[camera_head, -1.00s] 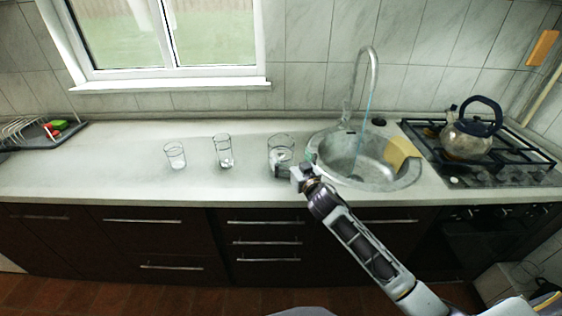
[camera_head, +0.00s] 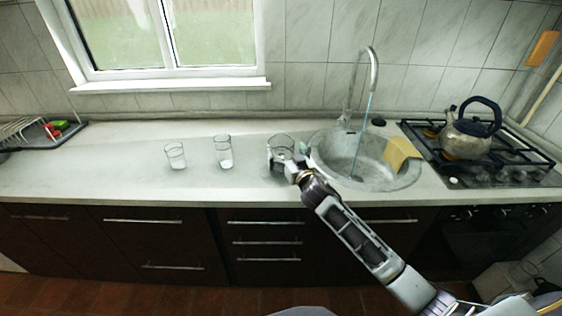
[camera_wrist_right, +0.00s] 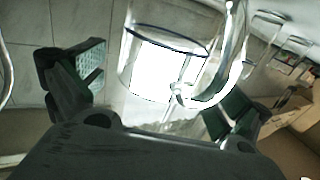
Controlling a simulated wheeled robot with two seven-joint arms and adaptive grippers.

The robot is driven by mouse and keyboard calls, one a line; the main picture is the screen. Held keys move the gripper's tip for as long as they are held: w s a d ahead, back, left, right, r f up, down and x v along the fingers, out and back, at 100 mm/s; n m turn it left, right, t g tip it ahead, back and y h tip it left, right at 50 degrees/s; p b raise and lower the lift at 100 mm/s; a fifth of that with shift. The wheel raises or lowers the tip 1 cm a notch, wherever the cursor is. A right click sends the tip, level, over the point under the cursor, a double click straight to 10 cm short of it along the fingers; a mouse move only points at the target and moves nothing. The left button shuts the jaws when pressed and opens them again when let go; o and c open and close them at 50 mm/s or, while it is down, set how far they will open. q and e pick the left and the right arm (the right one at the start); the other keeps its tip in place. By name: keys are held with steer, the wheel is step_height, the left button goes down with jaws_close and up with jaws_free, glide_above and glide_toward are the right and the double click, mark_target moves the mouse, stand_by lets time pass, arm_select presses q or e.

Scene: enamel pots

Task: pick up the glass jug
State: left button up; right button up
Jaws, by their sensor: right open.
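The glass jug (camera_head: 281,141) is clear and upright on the counter, just left of the sink. Its lower part is partly hidden by my right gripper (camera_head: 287,156), which is at its near side. In the right wrist view the jug (camera_wrist_right: 160,66) fills the space ahead, with its curved handle toward the right. My right gripper is open there, one finger left of the jug and the other at lower right by the handle. Whether either finger touches the glass I cannot tell. My left gripper is not in view.
Two clear glasses stand left of the jug, a tall one (camera_head: 224,153) and a shorter one (camera_head: 176,156). The sink (camera_head: 370,172) with running water and a yellow cloth (camera_head: 401,152) is at right. A kettle (camera_head: 468,137) stands on the hob. The left counter is mostly clear.

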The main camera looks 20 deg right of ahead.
steer(key=shift+w+a, duration=0.1)
steer(key=shift+w, duration=0.75)
steer(key=c, duration=1.8)
steer(key=shift+r, duration=0.1)
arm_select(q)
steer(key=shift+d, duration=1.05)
arm_select(e)
steer(key=shift+r, duration=0.1)
